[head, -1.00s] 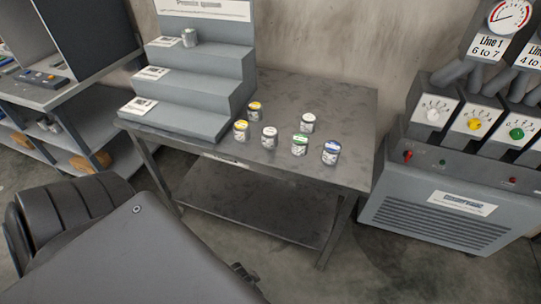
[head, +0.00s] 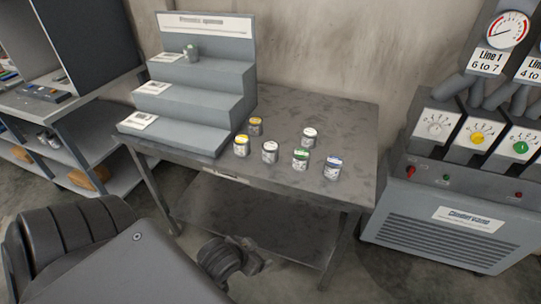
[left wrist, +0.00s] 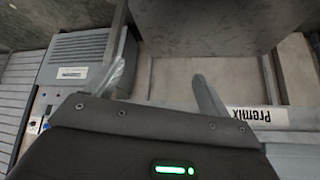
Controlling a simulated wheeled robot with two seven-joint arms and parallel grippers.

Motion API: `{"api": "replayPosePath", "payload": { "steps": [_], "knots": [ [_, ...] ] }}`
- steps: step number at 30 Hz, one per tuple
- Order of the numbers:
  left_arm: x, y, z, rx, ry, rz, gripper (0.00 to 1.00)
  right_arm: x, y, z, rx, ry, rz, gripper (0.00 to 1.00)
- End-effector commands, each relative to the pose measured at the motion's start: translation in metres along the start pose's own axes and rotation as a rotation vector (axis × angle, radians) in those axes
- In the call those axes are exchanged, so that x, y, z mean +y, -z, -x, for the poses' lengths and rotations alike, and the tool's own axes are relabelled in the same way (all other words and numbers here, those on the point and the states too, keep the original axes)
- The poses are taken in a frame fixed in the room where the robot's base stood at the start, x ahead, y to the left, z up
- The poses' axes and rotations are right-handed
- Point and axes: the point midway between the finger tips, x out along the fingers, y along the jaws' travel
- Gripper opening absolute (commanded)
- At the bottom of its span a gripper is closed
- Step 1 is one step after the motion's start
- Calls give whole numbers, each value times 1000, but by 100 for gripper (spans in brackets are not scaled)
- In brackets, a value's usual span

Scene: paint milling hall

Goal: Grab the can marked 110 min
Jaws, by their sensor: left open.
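Several small paint cans stand on the dark metal table (head: 330,112) in the head view. They are two yellow-lidded cans (head: 255,126) (head: 241,146), two white-lidded cans (head: 309,138) (head: 270,152), a green-lidded can (head: 301,160) and a blue-lidded can (head: 333,168). The labels are too small to read, so I cannot tell which is marked 110 min. My left gripper (head: 252,264) is low in front of the table, apart from the cans. In the left wrist view its fingers (left wrist: 163,84) are spread and empty.
The grey stepped stand (head: 205,108) with cards fills the table's left part. A grey machine (head: 445,215) with dials stands to the right. Shelving (head: 62,120) stands to the left. The table's right side is clear. A "Premix" sign (left wrist: 258,115) shows in the left wrist view.

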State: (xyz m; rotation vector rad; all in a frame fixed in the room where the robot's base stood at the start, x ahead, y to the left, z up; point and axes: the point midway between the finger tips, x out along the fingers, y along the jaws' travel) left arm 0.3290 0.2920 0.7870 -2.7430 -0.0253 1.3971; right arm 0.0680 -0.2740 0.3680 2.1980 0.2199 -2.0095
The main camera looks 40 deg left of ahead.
Motion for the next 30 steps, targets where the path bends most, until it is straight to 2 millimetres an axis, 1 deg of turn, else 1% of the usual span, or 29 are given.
{"api": "replayPosePath", "payload": {
  "steps": [3,5,6,8,9,12,15,19,24,26,30],
  "knots": [
    [-27,32,-15,146,40,42,81,-2,0,0,1,2,0,36],
    [-42,50,-21,233,60,65,81,-2,0,0,1,2,0,36],
    [-54,64,-24,299,73,82,81,-2,0,0,1,2,0,36],
    [-74,86,-27,405,92,103,81,-2,0,0,1,2,0,36],
    [-88,103,-27,483,104,115,81,-1,0,0,1,2,0,36],
    [-119,138,-22,664,124,136,81,-1,0,0,1,2,0,36],
    [-141,163,-13,799,131,143,81,-1,1,0,1,1,0,36],
    [-156,180,-3,900,133,143,81,-1,1,0,2,1,0,36],
    [-161,186,0,937,133,142,81,1,1,0,1,-1,1,36],
    [-161,188,-1,938,133,142,81,1,1,1,1,-1,2,36],
    [-164,204,-10,938,132,142,81,2,1,5,1,-3,2,36]
  ]
}}
